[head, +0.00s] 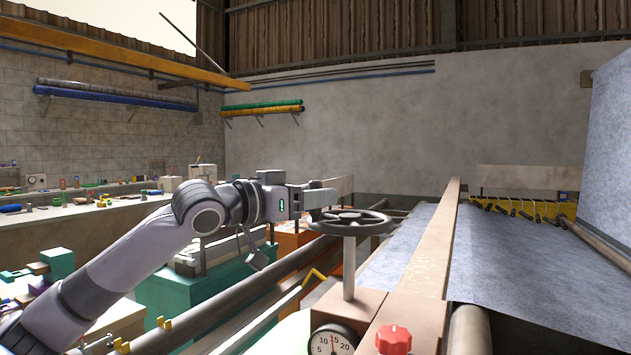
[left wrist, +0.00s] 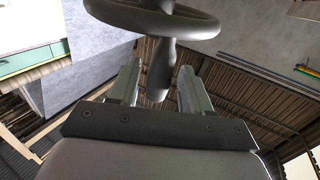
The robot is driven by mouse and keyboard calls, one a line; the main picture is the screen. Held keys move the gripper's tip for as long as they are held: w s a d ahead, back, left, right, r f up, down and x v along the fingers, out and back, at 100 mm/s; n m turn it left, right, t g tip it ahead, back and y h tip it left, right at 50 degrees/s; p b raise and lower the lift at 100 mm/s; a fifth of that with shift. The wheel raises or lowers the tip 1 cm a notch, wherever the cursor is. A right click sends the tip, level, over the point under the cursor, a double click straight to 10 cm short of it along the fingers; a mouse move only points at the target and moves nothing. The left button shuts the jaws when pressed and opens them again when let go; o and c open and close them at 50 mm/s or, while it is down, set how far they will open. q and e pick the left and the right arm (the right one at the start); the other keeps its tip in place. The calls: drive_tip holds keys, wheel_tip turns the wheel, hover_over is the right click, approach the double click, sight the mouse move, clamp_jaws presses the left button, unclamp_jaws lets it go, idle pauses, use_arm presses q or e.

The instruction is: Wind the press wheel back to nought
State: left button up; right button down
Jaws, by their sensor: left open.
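The press wheel (head: 350,229) is a dark spoked handwheel on an upright grey post, above the press at the centre right of the head view. In the left wrist view the wheel rim (left wrist: 118,18) crosses the top, and a dark tapered handle (left wrist: 160,78) stands out from it. My left gripper (head: 322,203) is at the wheel's left side. Its fingers are open, one on either side of the handle; I cannot tell whether they touch it. A round dial (head: 333,342) below the post shows numbers such as 5, 10, 15 and 20; its pointer is unclear. My right gripper is out of view.
A red knob (head: 393,340) sits beside the dial. A long wooden beam (head: 437,235) runs back along the grey felt sheet (head: 510,265). A dark rail (head: 230,305) and a green machine (head: 215,300) lie under my left arm. A cluttered bench (head: 60,210) stands at the left wall.

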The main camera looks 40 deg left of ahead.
use_arm(q)
drive_tip(key=shift+w+d, duration=0.1)
drive_tip(key=shift+w, duration=0.2)
clamp_jaws()
drive_tip(key=shift+d+y, duration=0.1)
drive_tip(key=shift+y, duration=0.2)
